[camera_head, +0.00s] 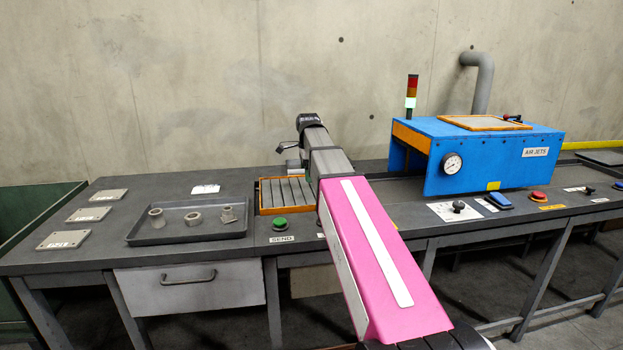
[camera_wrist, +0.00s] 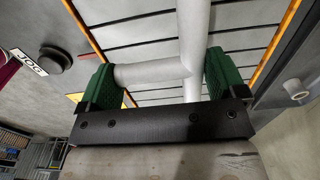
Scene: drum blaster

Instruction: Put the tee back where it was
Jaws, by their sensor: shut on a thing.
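A pale grey tee-shaped pipe fitting (camera_wrist: 192,28) is held between the two green pads of my gripper (camera_wrist: 163,74) in the wrist view. My gripper is shut on it, one pad at each side. Behind it in that view is a slatted bed with an orange frame (camera_wrist: 82,22). In the head view my arm reaches over this orange-framed bed (camera_head: 264,196). The tee is not clear in the head view, and I cannot tell whether it touches the slats.
A dark tray (camera_head: 150,238) with several grey fittings stands left of the bed. Three labelled plates (camera_head: 63,239) lie farther left. A green button (camera_head: 280,223) is in front of the bed. The blue AIR JETS housing (camera_head: 480,158) stands to the right.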

